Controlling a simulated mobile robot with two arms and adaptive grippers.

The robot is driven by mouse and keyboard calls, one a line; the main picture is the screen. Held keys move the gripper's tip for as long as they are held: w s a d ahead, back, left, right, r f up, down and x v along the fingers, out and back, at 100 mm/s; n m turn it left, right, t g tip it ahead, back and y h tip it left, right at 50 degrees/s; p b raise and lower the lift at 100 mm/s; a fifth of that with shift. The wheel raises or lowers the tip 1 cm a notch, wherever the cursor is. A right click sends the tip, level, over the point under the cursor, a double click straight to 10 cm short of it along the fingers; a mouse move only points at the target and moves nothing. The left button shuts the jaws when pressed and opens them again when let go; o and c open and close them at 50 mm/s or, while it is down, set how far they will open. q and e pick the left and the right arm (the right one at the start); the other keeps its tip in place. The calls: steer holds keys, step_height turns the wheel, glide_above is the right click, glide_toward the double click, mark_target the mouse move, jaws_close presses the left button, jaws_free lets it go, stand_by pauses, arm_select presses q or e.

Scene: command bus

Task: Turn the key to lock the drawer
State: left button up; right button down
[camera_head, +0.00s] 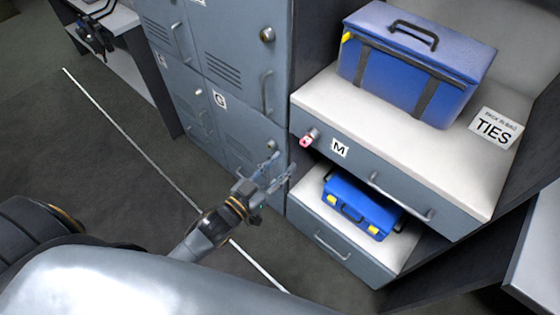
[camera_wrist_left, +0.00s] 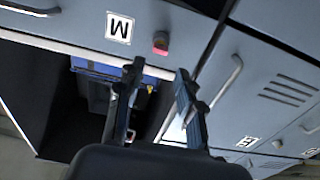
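The red-pink key (camera_head: 306,141) sits in a round lock at the left end of the grey drawer front marked M (camera_head: 355,162). The drawer looks shut. The key also shows in the left wrist view (camera_wrist_left: 160,43), just beyond and between my fingertips, beside the M label (camera_wrist_left: 119,27). My left gripper (camera_head: 281,163) is open and empty, a little below and left of the key in the head view. Its two fingers also show apart in the left wrist view (camera_wrist_left: 158,73). They do not appear to touch the key. My right gripper is out of view.
A large blue bag (camera_head: 415,70) and a TIES sign (camera_head: 497,128) stand on the white top. A small blue case (camera_head: 358,208) sits in the open space below the drawer. Grey lockers with handles (camera_head: 222,75) stand left of the key. The floor at left is clear.

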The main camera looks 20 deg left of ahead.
mark_target(302, 145)
arm_select(q)
steer(key=b+x, duration=0.1)
steer(key=x, duration=0.3)
steer(key=shift+w+b, duration=0.15)
steer(key=shift+b, duration=0.2)
steer(key=shift+x, duration=2.15)
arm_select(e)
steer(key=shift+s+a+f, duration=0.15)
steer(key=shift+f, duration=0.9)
arm_select(q)
steer(key=shift+d, duration=0.1)
jaws_close()
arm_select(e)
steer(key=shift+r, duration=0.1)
